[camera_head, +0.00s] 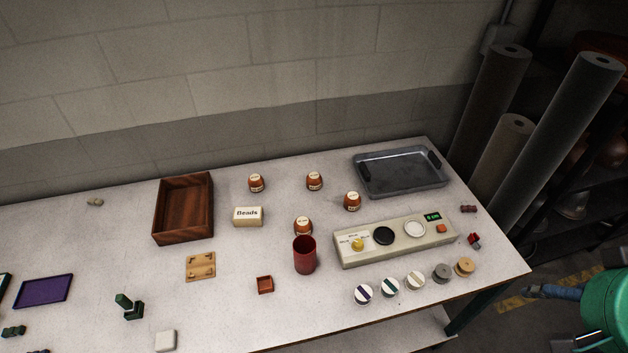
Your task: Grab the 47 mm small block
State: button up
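Several small rounded brown blocks with pale labels stand on the white table. One is at the back left (256,183), one at the back middle (314,181), one farther right (352,201) and one just behind the red cup (303,226). The labels are too small to read, so I cannot tell which one is 47 mm. The block behind the cup is partly hidden by the cup's rim or close to it.
A red cup (305,257), a "Beads" box (248,217), a wooden tray (160,222) and a beige control panel (397,249) surround the blocks. A grey metal tray (378,190) lies at the back right. Rolls stand beyond the table's right edge. The front right holds several round tins.

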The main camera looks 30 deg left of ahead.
jog(key=w+a+r+m+g+p, duration=0.1)
jog(key=w+a+r+p, duration=0.3)
jog(key=w+a, duration=0.7)
jog(key=w+a+r+m+g+p, duration=0.1)
jog(key=w+a+r+m+p, duration=0.15)
jog(key=w+a+p, duration=0.75)
jog(key=m+g+p, duration=0.3)
jog(key=p, duration=0.4)
send_over(314, 175)
notch_tip(314, 175, down, 26)
jog(key=shift+s+r, duration=0.1)
jog(key=shift+r, duration=0.1)
jog(key=shift+f, duration=0.15)
jog(key=shift+f, duration=4.15)
